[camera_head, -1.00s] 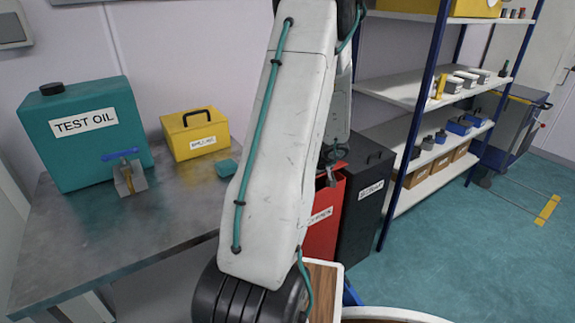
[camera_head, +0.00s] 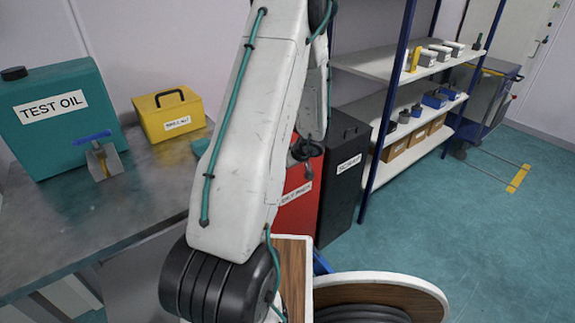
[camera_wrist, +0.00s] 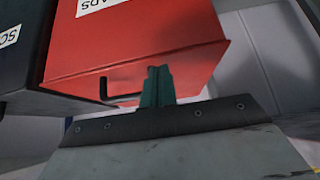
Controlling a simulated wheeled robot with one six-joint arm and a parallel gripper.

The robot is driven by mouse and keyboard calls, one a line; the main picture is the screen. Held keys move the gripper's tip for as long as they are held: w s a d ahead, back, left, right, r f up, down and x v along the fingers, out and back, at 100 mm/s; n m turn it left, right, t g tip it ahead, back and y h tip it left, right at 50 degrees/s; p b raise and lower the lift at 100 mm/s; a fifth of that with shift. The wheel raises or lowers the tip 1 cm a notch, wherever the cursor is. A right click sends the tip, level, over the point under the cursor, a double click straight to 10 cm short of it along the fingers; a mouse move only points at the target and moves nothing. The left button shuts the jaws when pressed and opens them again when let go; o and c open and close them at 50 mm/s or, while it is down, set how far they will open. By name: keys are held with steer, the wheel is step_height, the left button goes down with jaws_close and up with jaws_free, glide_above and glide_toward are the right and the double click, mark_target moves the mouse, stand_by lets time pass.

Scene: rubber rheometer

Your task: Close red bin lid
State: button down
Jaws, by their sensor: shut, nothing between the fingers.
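The red bin (camera_head: 296,205) stands beside the workbench, partly hidden behind my arm in the head view. Its red front, with a white label, fills the upper middle of the wrist view (camera_wrist: 160,45), which looks inverted. A dark handle (camera_wrist: 118,98) shows at the edge of the red bin there. My gripper (camera_wrist: 158,70) is shut and empty, its teal fingers overlapping the red edge beside the handle. In the head view my gripper is at the top of the bin, largely behind my arm. I cannot tell the lid's angle or whether the fingers touch it.
A black bin (camera_head: 341,185) stands close on the right of the red one. The workbench (camera_head: 100,215) at left carries a teal test oil can (camera_head: 65,120) and a yellow box (camera_head: 170,112). Shelving (camera_head: 395,65) stands behind at right. The teal floor at right is open.

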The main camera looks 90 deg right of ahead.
steer(key=s+a, duration=0.6)
steer(key=a, duration=0.1)
steer(key=shift+r, duration=0.3)
steer(key=shift+s, duration=0.1)
